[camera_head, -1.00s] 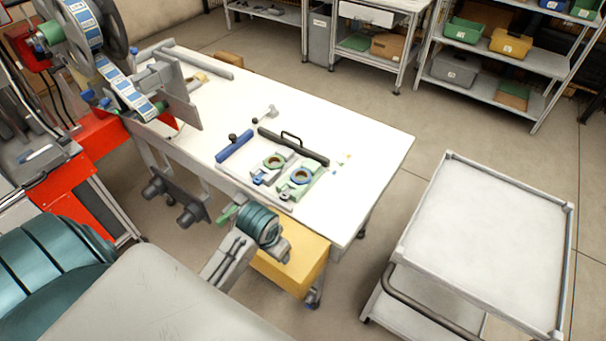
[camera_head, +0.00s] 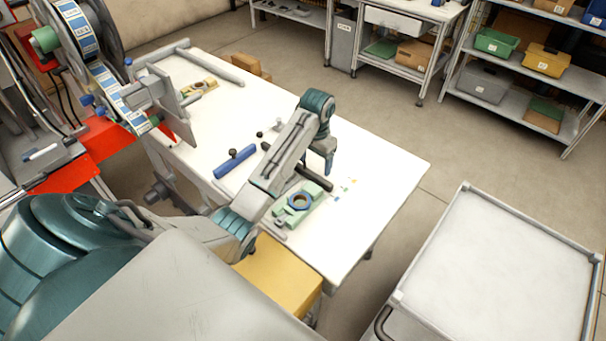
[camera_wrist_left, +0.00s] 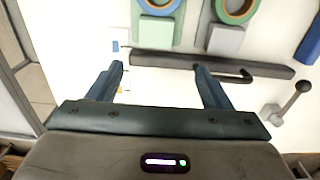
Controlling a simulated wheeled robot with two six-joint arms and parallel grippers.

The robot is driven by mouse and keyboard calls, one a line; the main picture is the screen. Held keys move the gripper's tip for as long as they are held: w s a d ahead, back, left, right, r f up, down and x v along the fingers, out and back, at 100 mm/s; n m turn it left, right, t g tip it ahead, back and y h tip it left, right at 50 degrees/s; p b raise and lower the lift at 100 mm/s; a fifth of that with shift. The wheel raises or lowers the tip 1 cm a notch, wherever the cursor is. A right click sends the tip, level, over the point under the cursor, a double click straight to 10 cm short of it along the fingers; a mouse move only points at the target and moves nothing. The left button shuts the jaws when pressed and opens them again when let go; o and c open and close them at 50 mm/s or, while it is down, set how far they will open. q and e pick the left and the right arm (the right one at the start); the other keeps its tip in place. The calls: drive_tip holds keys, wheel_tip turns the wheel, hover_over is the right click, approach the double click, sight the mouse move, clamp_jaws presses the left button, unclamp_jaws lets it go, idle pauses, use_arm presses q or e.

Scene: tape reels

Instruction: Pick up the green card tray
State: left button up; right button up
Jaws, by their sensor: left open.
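A light green holder (camera_head: 293,218) with a blue ring (camera_head: 300,201) lies on the white table's near side. Its green body (camera_wrist_left: 155,32) is at the top of the left wrist view. A second green holder with a green ring (camera_wrist_left: 237,8) lies beside it; my arm hides it in the head view. I cannot tell whether either is the card tray. A green bin (camera_head: 496,42) is on the far right shelf. My left gripper (camera_head: 328,163) is above the table beyond the blue-ring holder, open and empty; its fingers are apart in the wrist view (camera_wrist_left: 160,88).
A dark bar with a handle (camera_wrist_left: 210,67) lies between gripper and holders. A blue bar (camera_head: 235,162) and small coloured chips (camera_head: 349,184) are on the table. The table's right part is clear. A grey cart (camera_head: 500,255) stands at the right.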

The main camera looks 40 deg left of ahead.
sight(315, 186)
use_arm(q)
wheel_tip(315, 186, down, 4)
drive_tip(key=shift+s+r+p, duration=0.1)
drive_tip(key=shift+s+p, duration=0.05)
drive_tip(key=shift+p, duration=0.2)
drive_tip(key=shift+f, duration=0.3)
drive_tip(key=shift+d+f, duration=0.1)
drive_tip(key=shift+f, duration=0.15)
drive_tip(key=f, duration=0.1)
drive_tip(key=f+p, duration=0.1)
drive_tip(key=f, duration=0.1)
drive_tip(key=f+p, duration=0.1)
drive_tip(key=shift+s+d+f, duration=0.2)
drive_tip(key=shift+s+d, duration=0.05)
drive_tip(key=shift+f, duration=0.2)
use_arm(e)
drive_tip(key=r, duration=0.1)
drive_tip(key=s+r, duration=0.1)
drive_tip(key=r, duration=0.1)
drive_tip(key=shift+s+a, duration=0.3)
drive_tip(key=shift+s, duration=0.1)
use_arm(q)
drive_tip(key=c, duration=1)
drive_tip(key=shift+c, duration=0.9)
use_arm(e)
drive_tip(key=shift+d, duration=0.2)
